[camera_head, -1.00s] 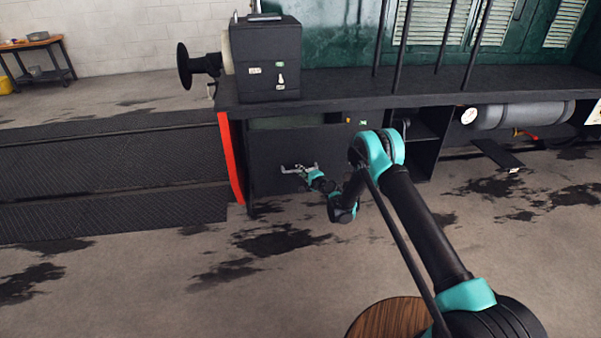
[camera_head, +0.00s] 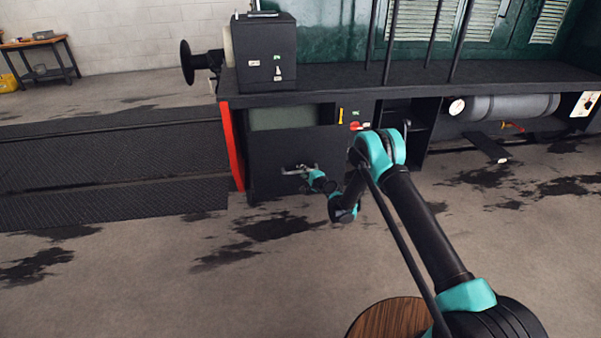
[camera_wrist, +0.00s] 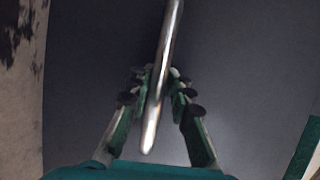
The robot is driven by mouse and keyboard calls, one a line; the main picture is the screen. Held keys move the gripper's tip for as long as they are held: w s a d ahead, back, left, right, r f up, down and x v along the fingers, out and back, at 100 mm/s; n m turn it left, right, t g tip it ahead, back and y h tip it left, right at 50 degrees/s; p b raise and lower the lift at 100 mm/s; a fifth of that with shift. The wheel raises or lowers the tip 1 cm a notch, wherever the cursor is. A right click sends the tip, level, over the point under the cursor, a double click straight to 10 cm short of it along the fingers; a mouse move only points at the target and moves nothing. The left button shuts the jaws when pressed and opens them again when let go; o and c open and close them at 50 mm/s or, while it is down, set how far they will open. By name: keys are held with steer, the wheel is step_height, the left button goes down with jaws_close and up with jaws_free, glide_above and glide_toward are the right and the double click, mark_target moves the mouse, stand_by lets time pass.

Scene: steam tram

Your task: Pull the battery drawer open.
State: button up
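The battery drawer (camera_head: 265,160) is a dark front panel under the tram's black platform. It stands part-way out, and a pale green surface (camera_head: 285,118) shows above its top edge. Its metal bar handle (camera_head: 291,171) is on the front, and shows as a shiny bar in the wrist view (camera_wrist: 171,30). My gripper (camera_head: 309,173) is at the handle. In the wrist view my fingers (camera_wrist: 158,85) are closed in on both sides of the bar. The drawer's inside is mostly hidden from the head camera.
A red vertical strip (camera_head: 232,147) borders the drawer bay on the left. A black box (camera_head: 262,45) stands on the platform (camera_head: 400,78) above. To the right are an open dark recess and a grey cylinder (camera_head: 510,107) with a gauge. The stained floor in front is clear.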

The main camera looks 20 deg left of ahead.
steer(key=shift+o, duration=1)
steer(key=shift+s, duration=0.1)
steer(key=shift+a, duration=0.1)
steer(key=shift+s, duration=0.1)
steer(key=v, duration=0.7)
steer(key=shift+d, duration=0.25)
